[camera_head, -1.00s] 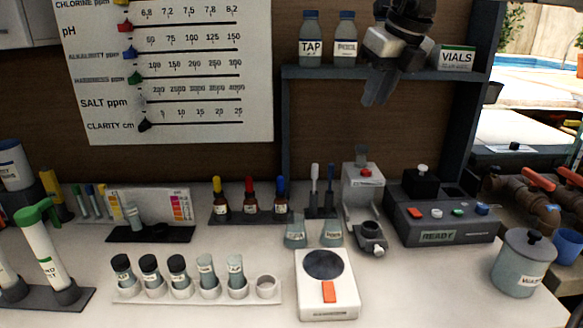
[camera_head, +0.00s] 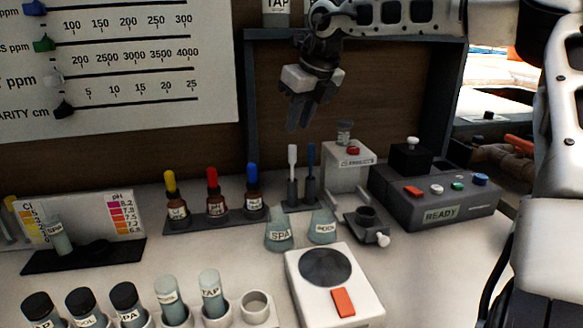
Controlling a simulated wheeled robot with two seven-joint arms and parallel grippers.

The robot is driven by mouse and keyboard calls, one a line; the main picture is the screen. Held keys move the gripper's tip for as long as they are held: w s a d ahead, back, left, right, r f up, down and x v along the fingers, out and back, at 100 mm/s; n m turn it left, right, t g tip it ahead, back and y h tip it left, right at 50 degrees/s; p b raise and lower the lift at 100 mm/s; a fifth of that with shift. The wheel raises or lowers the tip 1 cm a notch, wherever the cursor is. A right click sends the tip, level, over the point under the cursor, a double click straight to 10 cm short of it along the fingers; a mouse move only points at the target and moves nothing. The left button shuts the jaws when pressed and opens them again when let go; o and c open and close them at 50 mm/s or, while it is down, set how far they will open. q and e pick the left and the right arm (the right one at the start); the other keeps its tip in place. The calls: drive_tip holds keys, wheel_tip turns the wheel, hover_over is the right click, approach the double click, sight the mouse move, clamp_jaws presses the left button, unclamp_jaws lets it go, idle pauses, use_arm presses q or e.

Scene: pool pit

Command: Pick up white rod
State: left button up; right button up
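The white rod (camera_head: 292,160) stands upright in a small dark holder (camera_head: 301,203) at the back of the counter, with a blue-topped rod (camera_head: 311,160) beside it on the right. My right gripper (camera_head: 299,112) hangs above the rods, its dark fingers pointing down, apart from the white rod's top. The fingers overlap in this view, so their opening is hidden. Nothing shows between them. My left gripper is out of view.
Dropper bottles (camera_head: 213,197) stand left of the rods. A white dispenser (camera_head: 345,172) and the READY console (camera_head: 433,197) are close on the right.

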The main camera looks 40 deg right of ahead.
sight(293, 146)
drive_tip(key=x, duration=0.4)
drive_tip(key=shift+f, duration=0.1)
drive_tip(key=x, duration=0.3)
drive_tip(key=p+x, duration=0.1)
drive_tip(key=shift+s+d+f, duration=0.1)
drive_tip(key=shift+s+f, duration=0.1)
drive_tip(key=shift+f, duration=0.05)
drive_tip(key=shift+w+f, duration=0.2)
drive_tip(key=shift+f, duration=0.15)
drive_tip(key=c, duration=0.4)
